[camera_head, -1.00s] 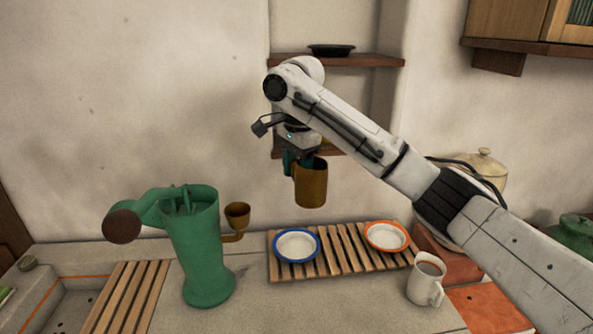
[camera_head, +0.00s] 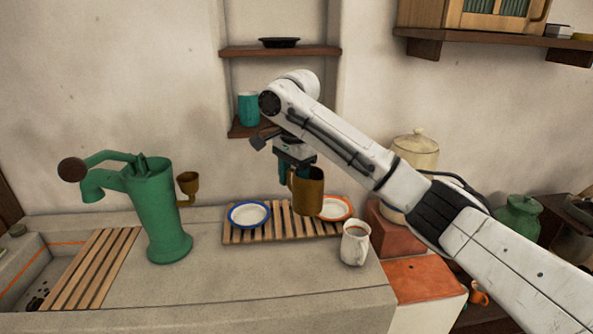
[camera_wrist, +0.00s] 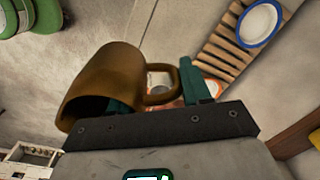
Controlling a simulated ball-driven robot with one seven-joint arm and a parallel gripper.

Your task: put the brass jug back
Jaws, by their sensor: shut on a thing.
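The brass jug (camera_head: 309,194) hangs upright in the air in the head view, in front of the right part of the slatted rack. My gripper (camera_head: 290,178) is shut on it at its handle side, on the left of the jug. In the wrist view the brown jug (camera_wrist: 110,82) fills the left, with its handle (camera_wrist: 170,82) between the teal fingers of my gripper (camera_wrist: 165,100). Just how the fingers grip the handle is partly hidden.
The slatted rack (camera_head: 270,234) holds a blue-rimmed bowl (camera_head: 249,214) and an orange-rimmed bowl (camera_head: 335,208). A white mug (camera_head: 355,243) stands to its right. A green pump (camera_head: 160,210) stands left. The niche has a lower shelf (camera_head: 240,130) with a teal cup (camera_head: 249,107) and an upper shelf (camera_head: 270,52).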

